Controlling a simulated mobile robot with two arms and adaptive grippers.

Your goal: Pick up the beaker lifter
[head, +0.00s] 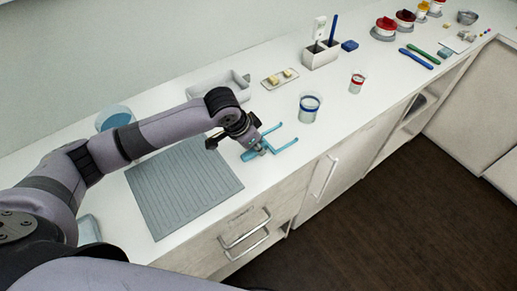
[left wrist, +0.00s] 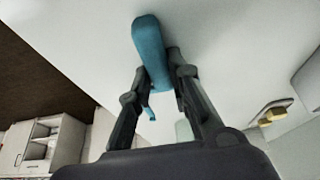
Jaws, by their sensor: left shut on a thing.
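The beaker lifter, a light blue two-pronged fork (head: 284,147), is at the front part of the white counter, its prongs pointing right. My left gripper (head: 257,148) is at its handle end and is shut on it. In the left wrist view the blue handle (left wrist: 149,45) stands between the two dark fingers of my left gripper (left wrist: 158,75). I cannot tell whether the lifter still touches the counter. My right gripper is not in view.
A grey ribbed mat (head: 185,190) lies left of the lifter. A beaker with a blue band (head: 309,108) stands just beyond the prongs, and a smaller red-banded one (head: 357,82) farther right. A tray (head: 205,91) and a small dish (head: 279,78) lie behind.

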